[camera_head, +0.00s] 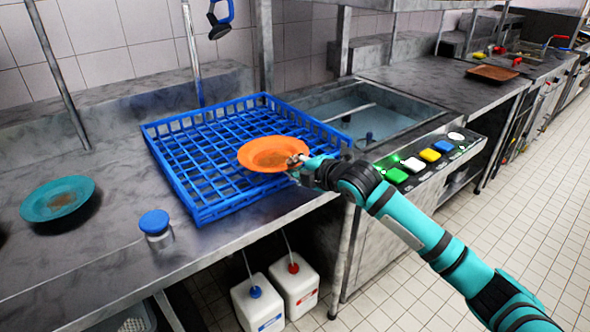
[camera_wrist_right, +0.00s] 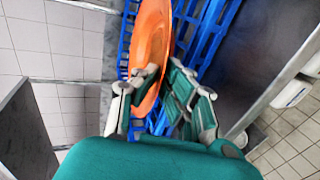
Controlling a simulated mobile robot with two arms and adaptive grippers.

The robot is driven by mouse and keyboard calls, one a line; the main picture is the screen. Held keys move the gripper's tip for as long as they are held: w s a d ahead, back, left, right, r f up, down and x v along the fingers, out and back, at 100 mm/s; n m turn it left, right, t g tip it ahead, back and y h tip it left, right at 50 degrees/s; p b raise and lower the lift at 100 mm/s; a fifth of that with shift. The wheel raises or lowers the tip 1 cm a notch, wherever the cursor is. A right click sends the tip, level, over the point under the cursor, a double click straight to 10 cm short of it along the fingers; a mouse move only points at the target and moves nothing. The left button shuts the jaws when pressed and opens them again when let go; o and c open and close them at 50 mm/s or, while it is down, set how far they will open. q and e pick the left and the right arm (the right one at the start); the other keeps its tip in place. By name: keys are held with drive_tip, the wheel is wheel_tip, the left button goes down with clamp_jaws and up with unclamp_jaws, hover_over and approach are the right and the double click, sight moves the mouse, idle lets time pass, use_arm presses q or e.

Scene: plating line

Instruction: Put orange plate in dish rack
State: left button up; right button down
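The orange plate (camera_head: 272,153) has a brownish patch at its centre and is over the right front part of the blue dish rack (camera_head: 172,204). My right gripper (camera_head: 297,161) is at the plate's right rim. In the right wrist view the plate (camera_wrist_right: 151,38) stands edge-on between the two fingers of this gripper (camera_wrist_right: 163,78), which are closed on its rim. The rack's blue grid also shows behind it. I cannot tell whether the plate touches the rack. My left gripper is out of view.
A teal plate (camera_head: 57,199) with a brown patch lies at the counter's left. A blue-capped jar (camera_head: 155,226) stands near the rack's front left corner. A sink (camera_head: 385,125) lies behind right, with a panel of coloured buttons (camera_head: 412,165). White canisters (camera_head: 297,287) sit below the counter.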

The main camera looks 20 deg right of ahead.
drive_tip(key=shift+f, duration=0.55)
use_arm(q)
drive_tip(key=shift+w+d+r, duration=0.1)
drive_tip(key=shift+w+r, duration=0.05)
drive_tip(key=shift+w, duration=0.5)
use_arm(e)
drive_tip(key=shift+f, duration=0.15)
drive_tip(key=shift+f, duration=0.15)
drive_tip(key=shift+f, duration=0.35)
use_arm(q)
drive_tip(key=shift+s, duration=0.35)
use_arm(e)
drive_tip(key=c, duration=1.5)
unclamp_jaws()
